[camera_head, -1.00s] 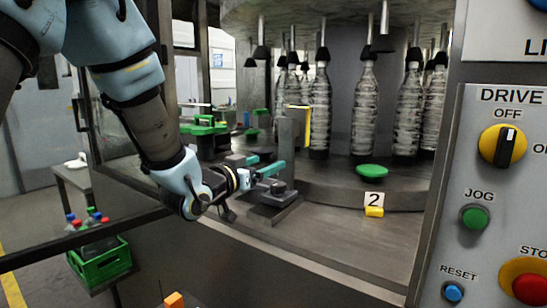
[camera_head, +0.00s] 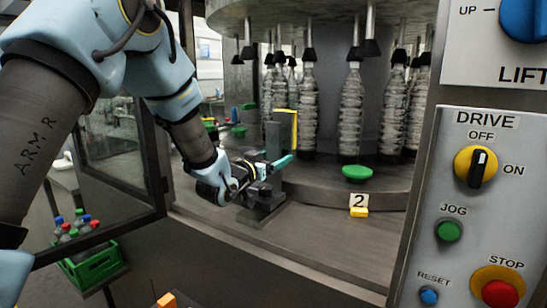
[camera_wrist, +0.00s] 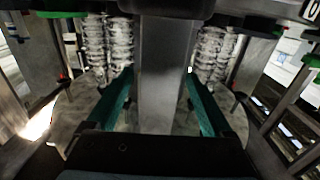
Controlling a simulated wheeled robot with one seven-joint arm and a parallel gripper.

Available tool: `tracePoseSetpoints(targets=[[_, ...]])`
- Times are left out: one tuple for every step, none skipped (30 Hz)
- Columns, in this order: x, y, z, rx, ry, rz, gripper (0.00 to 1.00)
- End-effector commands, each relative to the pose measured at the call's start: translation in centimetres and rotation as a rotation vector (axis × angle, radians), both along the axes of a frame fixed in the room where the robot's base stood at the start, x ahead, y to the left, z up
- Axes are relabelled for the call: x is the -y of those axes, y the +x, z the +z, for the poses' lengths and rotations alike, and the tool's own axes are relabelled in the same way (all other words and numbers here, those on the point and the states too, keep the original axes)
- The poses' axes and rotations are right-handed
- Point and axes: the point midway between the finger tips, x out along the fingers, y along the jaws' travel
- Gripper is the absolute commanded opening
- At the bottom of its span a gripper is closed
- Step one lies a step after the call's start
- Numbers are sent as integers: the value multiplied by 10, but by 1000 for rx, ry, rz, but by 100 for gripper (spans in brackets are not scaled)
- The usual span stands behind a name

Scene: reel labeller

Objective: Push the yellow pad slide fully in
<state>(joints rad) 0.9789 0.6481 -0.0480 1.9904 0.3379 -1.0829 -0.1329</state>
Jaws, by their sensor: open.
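A yellow upright plate or frame (camera_head: 288,124) stands beside a grey post (camera_head: 273,140) at the edge of the bottle carousel. A small yellow block (camera_head: 358,212) sits under a label marked 2 on the front ledge. I cannot tell for sure which is the pad slide. My gripper (camera_head: 271,161) is open, with teal fingers, low in front of the grey post. In the wrist view, its fingers (camera_wrist: 158,80) lie on either side of the grey post (camera_wrist: 167,85), with gaps showing; contact cannot be told. No yellow pad shows clearly in the wrist view.
A control panel (camera_head: 465,200) with knobs and buttons stands at right. An open glazed door (camera_head: 115,150) and a green crate (camera_head: 92,265) are at left. The front ledge is mostly bare.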

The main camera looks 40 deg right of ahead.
Motion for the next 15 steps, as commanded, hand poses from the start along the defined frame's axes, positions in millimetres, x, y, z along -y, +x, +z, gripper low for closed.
tracePoseSetpoints(targets=[[0, 0, 0, 0, 0, 0, 85], [0, 0, 0, 0, 0, 0, 84], [0, 0, 0, 0, 0, 0, 79], [0, 0, 0, 0, 0, 0, 76], [0, 0, 0, 0, 0, 0, 73], [0, 0, 0, 0, 0, 0, 68], [0, 0, 0, 0, 0, 0, 65], [0, 0, 0, 0, 0, 0, 61], [0, 0, 0, 0, 0, 0, 57], [0, 0, 0, 0, 0, 0, 54], [0, 0, 0, 0, 0, 0, 50], [0, 0, 0, 0, 0, 0, 46], [0, 0, 0, 0, 0, 0, 42], [0, 0, 0, 0, 0, 0, 39], [0, 0, 0, 0, 0, 0, 34]])
